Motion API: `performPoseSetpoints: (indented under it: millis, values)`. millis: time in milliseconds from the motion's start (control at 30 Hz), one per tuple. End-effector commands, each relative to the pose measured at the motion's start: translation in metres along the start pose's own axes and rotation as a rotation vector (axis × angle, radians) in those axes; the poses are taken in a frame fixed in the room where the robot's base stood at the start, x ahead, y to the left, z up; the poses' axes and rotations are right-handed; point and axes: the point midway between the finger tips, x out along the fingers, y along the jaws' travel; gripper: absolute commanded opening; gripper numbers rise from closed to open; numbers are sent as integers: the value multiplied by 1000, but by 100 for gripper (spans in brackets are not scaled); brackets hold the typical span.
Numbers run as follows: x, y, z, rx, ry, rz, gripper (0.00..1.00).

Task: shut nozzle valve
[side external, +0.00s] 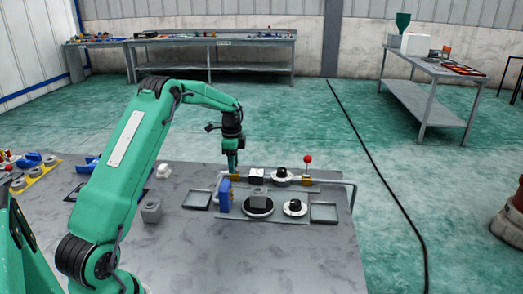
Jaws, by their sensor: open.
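A grey pipe (345,182) runs along the far part of the table and bends down at its right end. A valve with a brass-coloured body (306,180) sits on it at the right, its lever upright with a red ball (307,159) on top. Another brass-coloured piece (225,177) shows at the pipe's left end, partly behind my gripper. My gripper (232,172) is open and points down beside that left piece. I cannot tell whether it touches anything. Which piece is the nozzle valve is not clear from this view.
Near the pipe stand a blue block (225,195), a black-and-white box (256,175), a grey block on a dark disc (258,208), round dials (295,208) and shallow trays (324,212). A grey block (151,211) stands further left. The table's front right is clear.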

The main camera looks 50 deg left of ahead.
Motion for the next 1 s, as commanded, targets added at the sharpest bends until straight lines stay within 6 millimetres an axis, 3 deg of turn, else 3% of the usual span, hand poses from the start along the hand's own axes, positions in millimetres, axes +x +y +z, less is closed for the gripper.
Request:
performPoseSetpoints:
  millis: [367, 1000]
  values:
    - [-4, -1, 0, 0, 0, 0, 44]
    - [-40, -2, 0, 0, 0, 0, 44]
